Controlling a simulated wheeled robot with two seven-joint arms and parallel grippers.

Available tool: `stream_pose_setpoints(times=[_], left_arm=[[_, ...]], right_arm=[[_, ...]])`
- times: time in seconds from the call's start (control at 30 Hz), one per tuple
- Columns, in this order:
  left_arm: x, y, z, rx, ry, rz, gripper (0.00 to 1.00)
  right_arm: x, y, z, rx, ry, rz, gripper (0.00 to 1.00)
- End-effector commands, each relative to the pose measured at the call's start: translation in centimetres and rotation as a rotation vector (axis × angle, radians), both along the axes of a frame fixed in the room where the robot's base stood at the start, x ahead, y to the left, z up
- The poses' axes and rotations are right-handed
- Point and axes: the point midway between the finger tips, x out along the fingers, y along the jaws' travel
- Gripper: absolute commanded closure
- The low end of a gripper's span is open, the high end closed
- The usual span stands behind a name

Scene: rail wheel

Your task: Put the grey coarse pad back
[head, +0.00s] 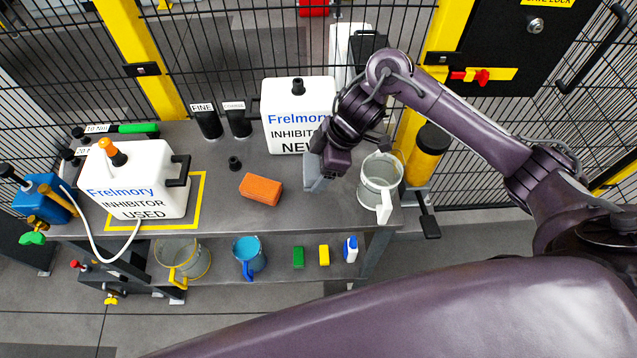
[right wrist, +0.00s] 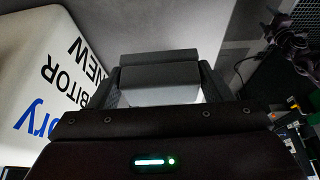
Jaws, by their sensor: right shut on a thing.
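The grey coarse pad (head: 313,172) is a small grey block near the right side of the workbench top. My right gripper (head: 322,164) is shut on it, reaching down from the right in front of the white NEW inhibitor jug (head: 298,130). The pad also shows between the fingers in the right wrist view (right wrist: 160,94). I cannot tell whether the pad touches the table. Two black holders, labelled FINE (head: 207,122) and, less legibly, perhaps COARSE (head: 238,120), stand at the back of the bench. My left gripper is not in view.
An orange block (head: 261,189) lies left of the pad, with a small black cap (head: 234,163) behind it. A clear jug (head: 380,184) stands close on the right. The USED jug (head: 136,180) is at left. Fence mesh rises behind the bench.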

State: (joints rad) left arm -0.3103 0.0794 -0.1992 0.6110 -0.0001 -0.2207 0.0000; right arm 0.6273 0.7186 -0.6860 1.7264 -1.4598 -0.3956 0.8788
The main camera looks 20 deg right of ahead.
Motion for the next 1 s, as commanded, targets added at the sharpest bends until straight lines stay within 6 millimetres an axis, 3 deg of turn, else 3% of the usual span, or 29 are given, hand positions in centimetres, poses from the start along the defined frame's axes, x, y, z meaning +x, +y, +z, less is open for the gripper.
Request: stream_pose_setpoints(times=[0.1,0.23,0.5,0.9,0.93,1.0], left_arm=[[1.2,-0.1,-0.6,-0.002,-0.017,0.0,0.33],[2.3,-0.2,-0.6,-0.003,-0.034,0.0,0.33],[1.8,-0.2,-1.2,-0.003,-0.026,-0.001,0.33],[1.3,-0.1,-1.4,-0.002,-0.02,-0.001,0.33],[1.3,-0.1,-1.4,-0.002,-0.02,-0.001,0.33],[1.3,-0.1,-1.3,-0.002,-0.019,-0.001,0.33]], right_arm=[[-0.1,0.1,-2.1,0.003,0.002,-0.001,0.49],[0.0,0.1,-2.8,0.001,0.0,0.001,0.49],[0.0,0.0,-6.2,0.001,0.001,-0.001,0.49],[0.0,0.0,-6.7,0.0,-0.001,0.001,0.49],[0.0,0.0,-6.7,0.0,-0.001,0.001,0.27],[0.0,0.0,-6.7,0.0,-0.001,0.001,0.18]])
